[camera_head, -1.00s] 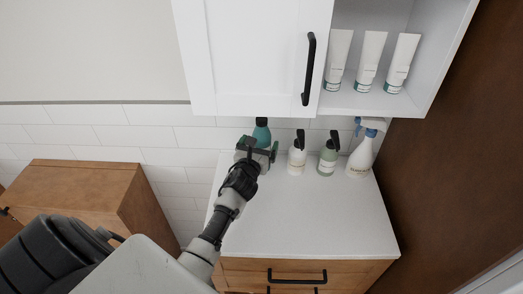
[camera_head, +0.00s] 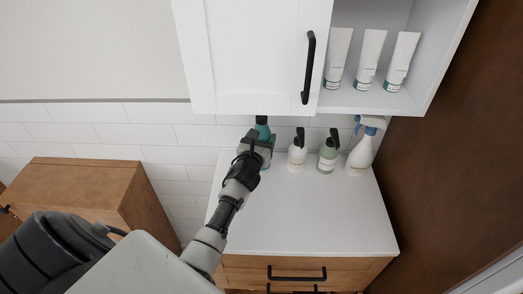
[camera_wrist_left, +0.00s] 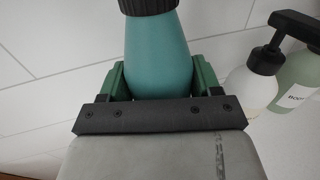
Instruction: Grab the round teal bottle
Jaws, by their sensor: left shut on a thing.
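The round teal bottle (camera_head: 263,129) stands at the back left of the white counter, close to the tiled wall. My left gripper (camera_head: 260,140) is in front of it and hides most of its body in the head view. In the left wrist view the teal bottle (camera_wrist_left: 158,55) is upright, with a black cap at the top edge of the picture. The green fingers of the left gripper (camera_wrist_left: 158,82) are on both sides of it, shut on its body. Its lower part is hidden behind the gripper. My right gripper is not in view.
A white pump bottle (camera_head: 297,156), a green pump bottle (camera_head: 328,156) and a white spray bottle (camera_head: 361,154) stand to the right. The white cabinet (camera_head: 255,55) hangs above, with white tubes (camera_head: 370,60) on its open shelf. The counter front (camera_head: 305,215) is clear.

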